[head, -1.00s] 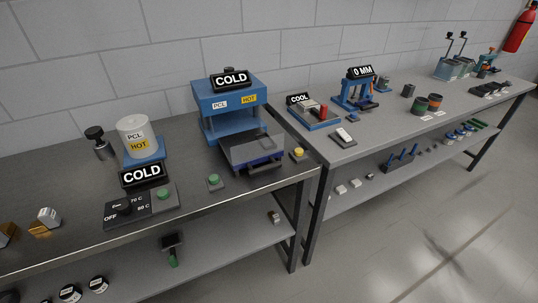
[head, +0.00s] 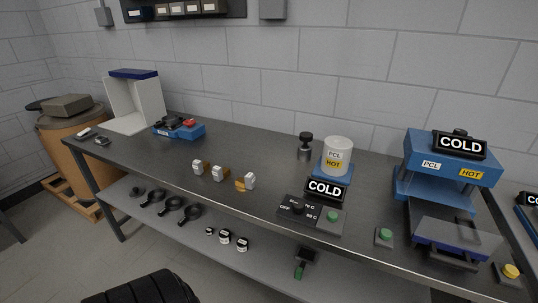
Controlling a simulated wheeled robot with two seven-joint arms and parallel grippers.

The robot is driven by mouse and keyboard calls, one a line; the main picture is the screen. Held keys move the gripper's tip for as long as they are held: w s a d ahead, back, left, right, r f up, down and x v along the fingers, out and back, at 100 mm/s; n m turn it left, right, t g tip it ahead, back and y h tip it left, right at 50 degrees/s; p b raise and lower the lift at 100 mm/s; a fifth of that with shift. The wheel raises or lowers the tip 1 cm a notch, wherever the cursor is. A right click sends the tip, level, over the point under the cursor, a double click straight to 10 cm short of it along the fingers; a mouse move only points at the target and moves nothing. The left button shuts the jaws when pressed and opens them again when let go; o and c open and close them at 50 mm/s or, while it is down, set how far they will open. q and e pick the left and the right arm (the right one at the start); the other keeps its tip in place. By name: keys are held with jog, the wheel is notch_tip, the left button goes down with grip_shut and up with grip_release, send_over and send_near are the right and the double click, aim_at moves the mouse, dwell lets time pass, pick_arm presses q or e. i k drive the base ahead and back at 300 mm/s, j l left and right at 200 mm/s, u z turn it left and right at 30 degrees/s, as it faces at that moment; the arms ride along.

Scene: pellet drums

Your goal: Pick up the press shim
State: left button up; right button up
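I cannot make out a press shim for certain in the head view. The blue hot press (head: 446,161) stands at the right of the dark bench (head: 262,185), with a COLD sign (head: 460,146) on top and PCL and HOT labels on its front. A dark sliding tray (head: 447,235) with a clear guard juts out at its front. Neither of my grippers shows.
A white PCL pot (head: 337,155) stands on a blue heater behind a control panel (head: 312,214). Several small metal-and-white blocks (head: 218,173) lie mid-bench. The lower shelf (head: 205,222) holds pans (head: 172,207) and jars. A brown drum (head: 78,140) stands left.

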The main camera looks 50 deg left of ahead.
aim_at(200, 167)
jog(key=u, duration=2.15)
jog(key=i+j+z, duration=0.4)
jog(key=i, duration=0.15)
